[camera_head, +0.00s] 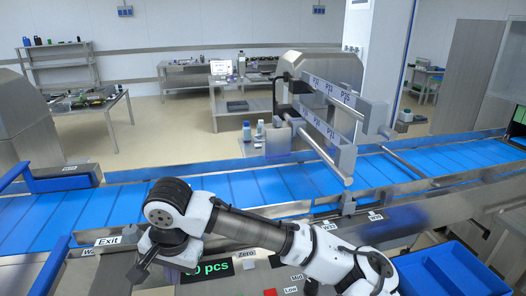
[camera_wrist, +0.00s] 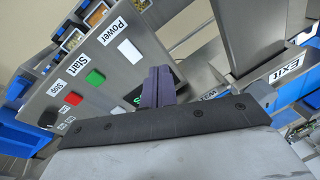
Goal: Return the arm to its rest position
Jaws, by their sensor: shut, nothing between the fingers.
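My arm (camera_head: 255,228) stretches across the bottom of the head view from lower right to left, over the machine's front panel. Its wrist bends down at the left end. My gripper (camera_head: 142,272) is at the lower left there, low by the panel, left of the green "0 pcs" display (camera_head: 212,268). In the wrist view my gripper's fingers (camera_wrist: 158,84) are together and empty. Past them is a tilted control panel (camera_wrist: 105,98) with a green button (camera_wrist: 95,77), a red button (camera_wrist: 73,98) and a white button (camera_wrist: 130,50). Whether the gripper touches the panel cannot be told.
A blue conveyor (camera_head: 240,196) runs across behind my arm. A metal frame with labelled bars (camera_head: 325,100) stands over it. A blue bin (camera_head: 455,272) is at the lower right. An Exit sign (camera_head: 108,241) is near my wrist. Tables (camera_head: 95,108) stand in the back.

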